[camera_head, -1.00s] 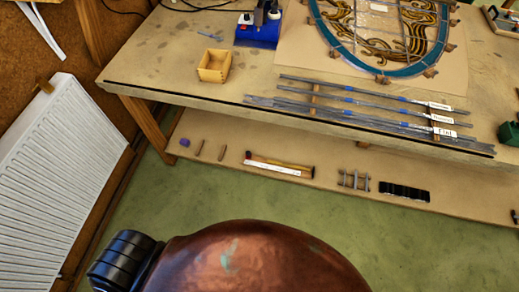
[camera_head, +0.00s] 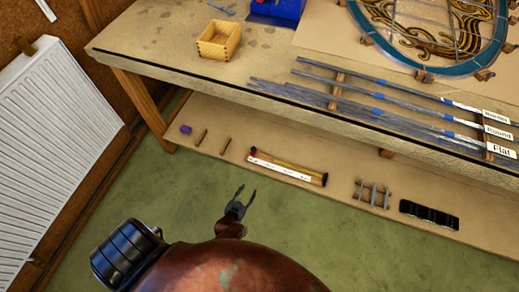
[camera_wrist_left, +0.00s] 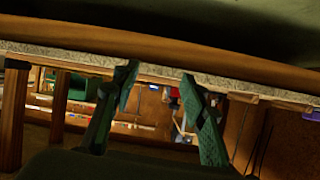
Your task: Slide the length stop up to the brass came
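My left gripper (camera_head: 247,189) is in the lower middle of the head view, in front of the bench and over the green floor. Its two fingers are apart with nothing between them. In the left wrist view the open fingers (camera_wrist_left: 159,74) point toward the bench edge and the space below it. Long grey came strips (camera_head: 385,104) with blue bands lie on the bench, labelled at their right ends. I cannot make out a brass came among them. I cannot identify the length stop. A blue device (camera_head: 275,11) at the back of the bench is cut off by the picture's top. My right gripper is not in view.
The bench edge (camera_head: 200,83) stands between my gripper and the benchtop. A wooden box (camera_head: 219,42) and a round leaded panel (camera_head: 425,72) are on top. The lower shelf (camera_head: 340,181) holds small tools. A white radiator (camera_head: 60,150) is at left.

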